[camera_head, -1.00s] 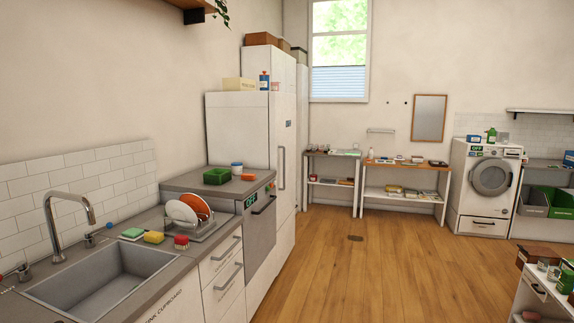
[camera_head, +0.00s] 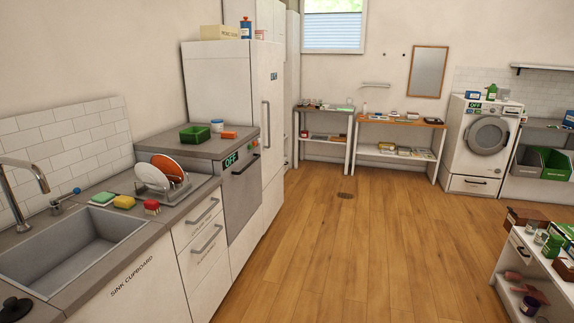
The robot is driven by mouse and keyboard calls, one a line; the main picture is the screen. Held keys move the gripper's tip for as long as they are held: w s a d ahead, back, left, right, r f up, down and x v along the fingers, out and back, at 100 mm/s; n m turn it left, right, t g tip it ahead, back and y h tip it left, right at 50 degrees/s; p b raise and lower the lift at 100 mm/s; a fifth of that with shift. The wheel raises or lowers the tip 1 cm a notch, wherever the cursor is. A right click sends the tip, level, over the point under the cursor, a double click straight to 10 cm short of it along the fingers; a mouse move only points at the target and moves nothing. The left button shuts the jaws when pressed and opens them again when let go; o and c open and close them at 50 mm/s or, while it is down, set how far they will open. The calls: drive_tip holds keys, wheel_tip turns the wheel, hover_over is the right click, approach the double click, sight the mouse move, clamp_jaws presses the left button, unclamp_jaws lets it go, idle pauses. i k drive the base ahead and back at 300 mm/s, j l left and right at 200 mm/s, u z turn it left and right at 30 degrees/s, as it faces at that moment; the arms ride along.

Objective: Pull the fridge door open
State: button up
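The fridge appears to be the tall white unit (camera_head: 218,85) past the counter, at the upper left of centre. Its narrow front door (camera_head: 273,155) faces right, seen at a steep angle, and looks shut. A long vertical grey handle (camera_head: 266,130) runs along the door. A small blue label (camera_head: 274,77) sits high on the door. My gripper is not in view, so its state does not show.
The sink (camera_head: 75,255), drawers (camera_head: 203,240) and oven-like unit (camera_head: 241,185) line the left side before the fridge. Wooden floor (camera_head: 330,250) is clear in the middle. A low shelf (camera_head: 520,255) stands at the lower right. Tables (camera_head: 400,122) and a washing machine (camera_head: 483,140) stand at the back.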

sight(267, 60)
drive_tip(key=i, duration=2.4)
drive_tip(key=i+l+u, duration=0.1)
drive_tip(key=i, duration=1.15)
drive_tip(key=i+l, duration=0.1)
drive_tip(key=i, duration=1.1)
